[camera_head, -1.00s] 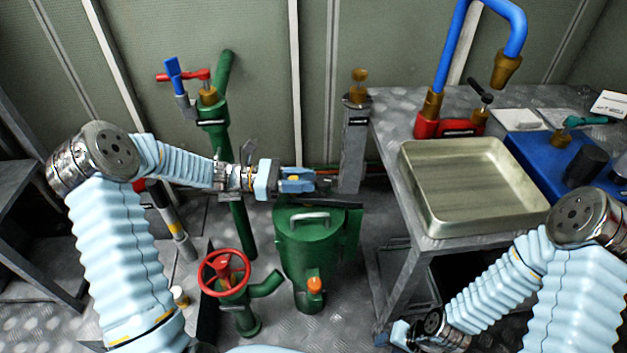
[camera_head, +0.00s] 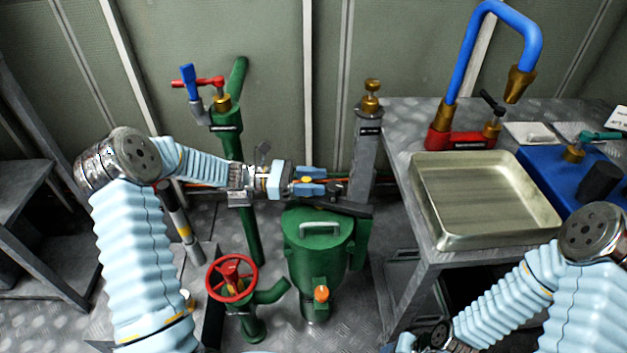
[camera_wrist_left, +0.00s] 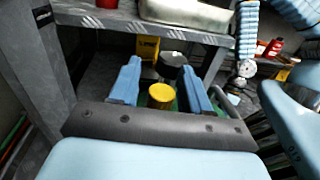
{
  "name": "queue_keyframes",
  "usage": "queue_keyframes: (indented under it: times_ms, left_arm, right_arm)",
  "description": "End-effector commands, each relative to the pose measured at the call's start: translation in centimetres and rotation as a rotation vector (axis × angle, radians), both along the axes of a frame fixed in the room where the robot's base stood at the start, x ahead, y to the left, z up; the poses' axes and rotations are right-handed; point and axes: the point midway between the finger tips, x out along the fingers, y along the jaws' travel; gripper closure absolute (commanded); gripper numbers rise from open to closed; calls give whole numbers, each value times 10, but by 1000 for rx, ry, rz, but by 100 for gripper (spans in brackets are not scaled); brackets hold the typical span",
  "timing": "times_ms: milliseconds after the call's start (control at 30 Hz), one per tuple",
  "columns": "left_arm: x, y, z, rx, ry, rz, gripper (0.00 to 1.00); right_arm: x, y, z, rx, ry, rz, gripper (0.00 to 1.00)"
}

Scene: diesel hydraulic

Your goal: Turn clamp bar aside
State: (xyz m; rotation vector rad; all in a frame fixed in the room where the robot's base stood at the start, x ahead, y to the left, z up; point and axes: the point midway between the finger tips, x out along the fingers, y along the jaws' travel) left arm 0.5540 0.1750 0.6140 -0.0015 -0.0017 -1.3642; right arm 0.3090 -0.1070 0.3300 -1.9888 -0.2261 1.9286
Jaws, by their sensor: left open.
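A green canister (camera_head: 318,255) with a handle on its lid stands on the floor. A dark flat bar (camera_head: 345,208), which looks like the clamp bar, lies at its top right edge. My left gripper (camera_head: 318,181) is above the back of the lid, pointing right, with its blue fingers apart. It also shows in the left wrist view (camera_wrist_left: 160,82). A yellow round piece (camera_wrist_left: 161,96) shows between the fingers; I cannot tell what it belongs to. A dark round thing (camera_wrist_left: 172,66) lies beyond. My right gripper (camera_head: 402,343) is only partly in view at the bottom edge.
A red handwheel (camera_head: 232,278) stands left of the canister, and a green pipe with a red-and-blue valve (camera_head: 205,85) behind. A grey post (camera_head: 366,150) rises just behind and right. The metal table (camera_head: 400,135) holds a tray (camera_head: 428,215).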

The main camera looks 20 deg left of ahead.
Motion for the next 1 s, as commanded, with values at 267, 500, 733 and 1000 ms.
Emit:
queue_keyframes:
  times_ms: [267, 500, 733, 1000]
  left_arm:
    - [-9, 48, -2, 0, -1, 6, 51]
    - [-14, 73, -1, 0, -1, 7, 51]
    - [-14, 74, 0, 0, -1, 8, 51]
    - [-14, 74, -1, 0, -1, 9, 91]
  right_arm:
    - [0, 0, -6, -1, 0, -1, 57]
    - [0, 0, -7, -1, 0, -1, 57]
    - [0, 0, -7, -1, 0, -1, 57]
    - [0, 0, -7, -1, 0, -1, 57]
